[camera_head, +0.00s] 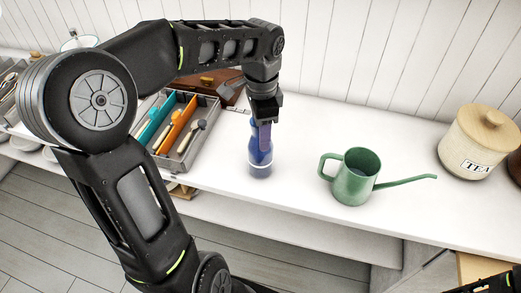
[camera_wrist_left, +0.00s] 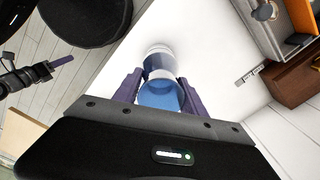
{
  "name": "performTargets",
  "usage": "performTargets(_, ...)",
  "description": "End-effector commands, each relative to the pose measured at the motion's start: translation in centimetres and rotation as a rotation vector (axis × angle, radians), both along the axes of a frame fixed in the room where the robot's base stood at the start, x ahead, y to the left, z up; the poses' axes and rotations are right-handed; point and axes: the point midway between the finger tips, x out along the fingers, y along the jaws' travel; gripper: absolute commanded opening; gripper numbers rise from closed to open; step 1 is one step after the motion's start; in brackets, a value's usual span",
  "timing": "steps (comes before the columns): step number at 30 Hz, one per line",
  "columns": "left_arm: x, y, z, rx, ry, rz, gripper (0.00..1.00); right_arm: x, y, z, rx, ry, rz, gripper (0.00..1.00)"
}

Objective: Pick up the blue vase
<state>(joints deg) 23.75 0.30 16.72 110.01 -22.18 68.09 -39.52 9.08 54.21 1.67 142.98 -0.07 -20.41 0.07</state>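The blue vase (camera_head: 260,160) stands upright on the white counter, with a pale band near its base. My left gripper (camera_head: 264,128) is at its upper part from above, and one purple finger covers some of it. In the left wrist view the vase (camera_wrist_left: 160,93) lies between the two spread fingers of the left gripper (camera_wrist_left: 159,78), with narrow gaps seeming to show beside it. The gripper looks open. My right gripper (camera_wrist_left: 58,64) shows small at the left of the wrist view; its finger opening is unclear.
A green watering can (camera_head: 352,180) stands right of the vase, its spout pointing right. A grey cutlery tray (camera_head: 186,158) with colored dividers is close on the left. A brown wooden box (camera_head: 222,80) is behind. A TEA canister (camera_head: 477,143) stands far right.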

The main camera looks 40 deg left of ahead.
Motion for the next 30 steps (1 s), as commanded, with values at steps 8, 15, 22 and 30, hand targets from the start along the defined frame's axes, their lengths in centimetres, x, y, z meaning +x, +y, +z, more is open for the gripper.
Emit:
performTargets(8, 0.01, 0.01, 0.00, 0.000, 0.000, 0.000, 0.23, 0.00, 0.00, 0.00, 0.000, 0.000, 0.000, 0.36)
performTargets(15, 0.01, 0.01, -0.01, 0.000, 0.000, 0.000, 0.03, 0.00, 0.00, 0.00, 0.000, 0.000, 0.000, 0.36)
performTargets(22, 0.01, 0.01, -0.01, 0.000, 0.000, 0.000, 0.00, 0.00, 0.00, 0.00, 0.000, 0.000, 0.000, 0.36)
performTargets(30, 0.03, 0.02, 0.03, 0.000, -0.001, 0.000, 0.00, 0.00, 0.00, 0.00, 0.000, 0.000, 0.000, 0.36)
